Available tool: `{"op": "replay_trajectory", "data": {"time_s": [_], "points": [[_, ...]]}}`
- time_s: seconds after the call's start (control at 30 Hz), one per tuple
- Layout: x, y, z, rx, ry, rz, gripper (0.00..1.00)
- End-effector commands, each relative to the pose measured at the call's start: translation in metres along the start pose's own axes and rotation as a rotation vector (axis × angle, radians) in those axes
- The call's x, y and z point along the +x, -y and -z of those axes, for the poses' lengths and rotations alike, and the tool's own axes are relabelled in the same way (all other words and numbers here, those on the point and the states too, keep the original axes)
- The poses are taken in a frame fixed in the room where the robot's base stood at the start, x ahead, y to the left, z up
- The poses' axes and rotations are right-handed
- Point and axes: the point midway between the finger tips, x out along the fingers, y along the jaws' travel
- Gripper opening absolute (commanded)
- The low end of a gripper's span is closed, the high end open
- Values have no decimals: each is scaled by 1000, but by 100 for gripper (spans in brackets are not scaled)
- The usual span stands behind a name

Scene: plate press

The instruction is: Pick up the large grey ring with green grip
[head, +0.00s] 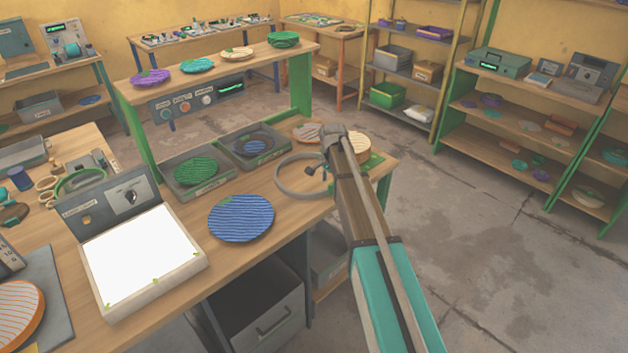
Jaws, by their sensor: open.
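The large grey ring (279,187) lies on the wooden bench, right of the blue ribbed disc.
A blue ribbed disc (241,218) lies left of the ring. Behind are grey trays with a green disc (196,171) and dark rings (257,144). A pale round disc (357,146) is beyond my wrist. A lit white panel box (140,255) stands at left.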

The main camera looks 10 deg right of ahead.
Motion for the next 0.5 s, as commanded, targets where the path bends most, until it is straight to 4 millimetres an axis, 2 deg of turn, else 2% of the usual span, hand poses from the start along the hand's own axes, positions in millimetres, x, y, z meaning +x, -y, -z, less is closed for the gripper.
{"op": "replay_trajectory", "data": {"time_s": [0.03,0.2,0.5], "points": [[8,-1,0,0,0,0,80],[19,0,0,0,0,0,80],[24,0,0,0,0,0,80]]}}
